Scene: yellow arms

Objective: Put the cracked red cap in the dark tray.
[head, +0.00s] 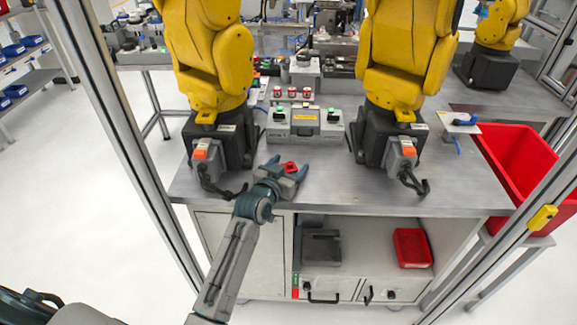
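A small red cap (290,167) lies on the metal table near its front edge. I cannot make out a crack at this size. My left gripper (287,166) reaches over the table edge from below, its two blue-grey fingers spread on either side of the cap. The fingers look open, with gaps to the cap. A dark grey tray (321,249) sits on the cabinet shelf under the table, at the left of the opening. My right gripper is not in view.
A red tray (412,248) stands on the same shelf at the right. Two yellow robot arms (208,50) stand on the table. A grey control box (305,124) sits between them, with several red caps (292,92) behind it. A large red bin (530,165) is at the right.

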